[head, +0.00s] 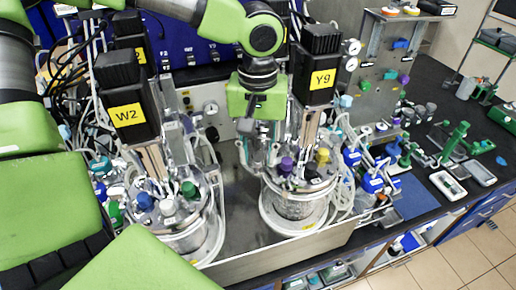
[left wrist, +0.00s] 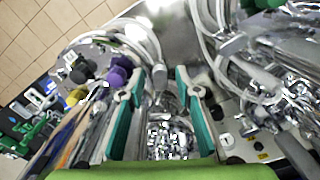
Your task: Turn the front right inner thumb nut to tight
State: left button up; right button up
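The right glass vessel (head: 298,205) has a metal lid carrying a purple cap (head: 286,164), a yellow cap (head: 322,156) and a dark knob. The left vessel (head: 180,236) stands at the front left. I cannot single out the front right inner thumb nut; the lid fittings are too small and cluttered. My left gripper (head: 259,152) points down at the left edge of the right vessel's lid. In the left wrist view its teal-padded fingers (left wrist: 160,100) are apart, with shiny metal visible between them and no clear grip on anything. My right gripper is not in view.
Black motor towers labelled W2 (head: 128,112) and Y9 (head: 321,76) rise above the vessels. Tubes and hoses crowd both lids. The steel tray (head: 245,215) between the vessels is clear. Racks and small instruments (head: 447,185) occupy the bench at right.

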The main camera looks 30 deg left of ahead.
pick_arm(q)
jog(key=shift+f, duration=0.1)
grip_shut()
dwell(0.3)
jog(key=m, duration=0.3)
jog(key=shift+m, duration=0.4)
jog(key=m, duration=0.3)
jog(key=shift+a+m, duration=0.15)
jog(key=shift+m, duration=0.15)
jog(key=m, duration=0.3)
jog(key=shift+w+m, duration=0.1)
jog(key=shift+m, duration=0.2)
jog(key=shift+a+m, duration=0.1)
jog(key=shift+m, duration=1.8)
jog(key=shift+w, duration=0.1)
